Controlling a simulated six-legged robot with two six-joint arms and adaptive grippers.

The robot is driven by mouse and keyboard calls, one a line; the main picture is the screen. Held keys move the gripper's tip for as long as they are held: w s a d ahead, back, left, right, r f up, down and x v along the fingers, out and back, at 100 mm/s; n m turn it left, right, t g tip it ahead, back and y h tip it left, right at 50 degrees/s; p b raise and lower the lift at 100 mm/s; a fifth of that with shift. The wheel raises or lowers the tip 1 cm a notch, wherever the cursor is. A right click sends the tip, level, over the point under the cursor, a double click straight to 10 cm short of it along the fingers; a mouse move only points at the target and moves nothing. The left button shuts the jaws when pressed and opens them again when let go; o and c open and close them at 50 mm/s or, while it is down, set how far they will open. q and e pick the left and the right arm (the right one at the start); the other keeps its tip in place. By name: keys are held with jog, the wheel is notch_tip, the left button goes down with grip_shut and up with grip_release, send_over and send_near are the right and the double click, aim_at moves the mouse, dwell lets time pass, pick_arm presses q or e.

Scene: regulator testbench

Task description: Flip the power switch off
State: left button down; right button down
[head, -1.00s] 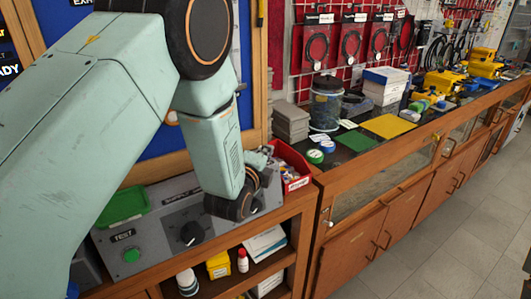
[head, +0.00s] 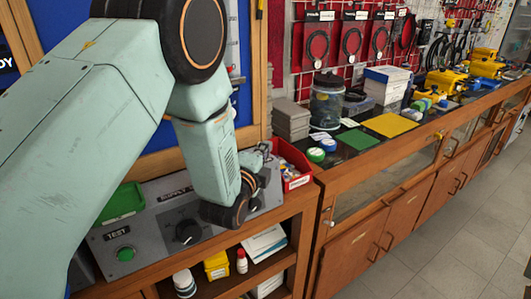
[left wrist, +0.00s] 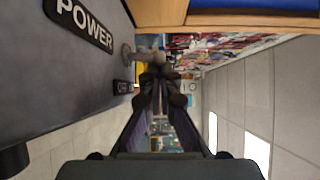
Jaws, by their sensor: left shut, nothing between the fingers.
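The grey test box (head: 150,241) stands on the wooden bench, with a green button, a black knob and a TEST label. My left gripper (head: 262,150) is over its right end, partly hidden by my own wrist. The power switch cannot be made out in the head view. In the left wrist view, the POWER label (left wrist: 85,24) is on the grey panel at upper left. A metallic switch lever (left wrist: 129,53) sticks out beside my left fingertips (left wrist: 157,76), which are shut and empty. Whether they touch it cannot be told. My right gripper is not in view.
A red bin (head: 291,166) with small items stands just right of the box. Bottles and a yellow container (head: 217,265) stand on the shelf below. A blue board is close behind my arm.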

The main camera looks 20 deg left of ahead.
pick_arm(q)
jog(key=shift+s, duration=0.2)
jog(key=shift+n+t+b, duration=0.3)
jog(key=shift+t+b, duration=0.1)
jog(key=shift+b, duration=0.05)
jog(key=shift+a, duration=0.1)
jog(key=shift+r, duration=0.1)
jog(key=shift+s+a+b, duration=0.4)
jog(key=shift+s+b, duration=0.05)
dwell(1.1)
jog(key=shift+d, duration=0.1)
